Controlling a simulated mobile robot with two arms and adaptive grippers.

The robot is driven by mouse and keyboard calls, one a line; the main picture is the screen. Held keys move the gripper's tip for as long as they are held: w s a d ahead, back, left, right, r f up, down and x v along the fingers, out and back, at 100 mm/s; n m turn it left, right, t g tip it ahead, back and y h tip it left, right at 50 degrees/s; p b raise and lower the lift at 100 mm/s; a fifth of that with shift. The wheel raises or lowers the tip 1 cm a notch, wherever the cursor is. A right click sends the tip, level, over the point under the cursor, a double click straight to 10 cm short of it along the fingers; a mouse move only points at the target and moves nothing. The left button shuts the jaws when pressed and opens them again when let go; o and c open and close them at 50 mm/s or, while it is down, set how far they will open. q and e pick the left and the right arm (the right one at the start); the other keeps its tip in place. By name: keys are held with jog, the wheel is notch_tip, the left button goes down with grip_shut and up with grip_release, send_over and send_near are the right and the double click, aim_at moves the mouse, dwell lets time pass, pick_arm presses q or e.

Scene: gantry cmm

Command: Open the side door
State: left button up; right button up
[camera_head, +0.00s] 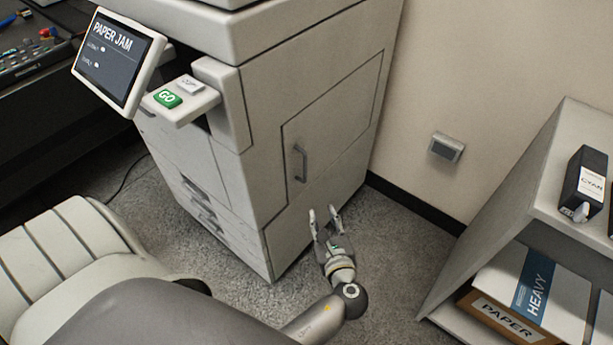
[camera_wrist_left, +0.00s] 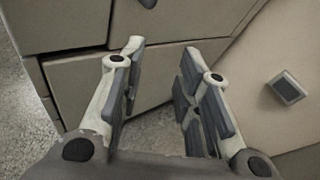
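The side door (camera_head: 330,130) is a panel on the right side of the white copier and appears closed. Its grey upright bar handle (camera_head: 300,163) sits near the door's left edge. My left gripper (camera_head: 325,214) is below and a little right of the handle, apart from it, with its fingers pointing toward the copier. In the left wrist view the gripper (camera_wrist_left: 163,52) is open, with nothing between its fingers. A small part of a dark grey piece, probably the handle (camera_wrist_left: 148,3), shows at that view's top edge. My right gripper is in neither view.
The copier's screen (camera_head: 118,57) reads "PAPER JAM", above a green GO button (camera_head: 167,98). A wall socket (camera_head: 446,147) is behind. Carpet lies between copier and shelf.

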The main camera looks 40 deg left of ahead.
aim_at(305, 165)
pick_arm(q)
notch_tip(305, 165, up, 8)
jog(key=a+y+b, duration=0.2)
jog(key=y, duration=0.1)
jog(key=b+x, duration=0.1)
jog(key=x, duration=0.8)
jog(key=shift+w+r+b, duration=0.1)
jog(key=shift+r+b, duration=0.05)
jog(key=shift+b, duration=0.25)
jog(key=shift+w+a, duration=0.35)
jog(key=shift+a, duration=0.1)
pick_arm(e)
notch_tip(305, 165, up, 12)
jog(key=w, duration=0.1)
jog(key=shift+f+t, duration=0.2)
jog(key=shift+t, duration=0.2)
pick_arm(q)
grip_shut()
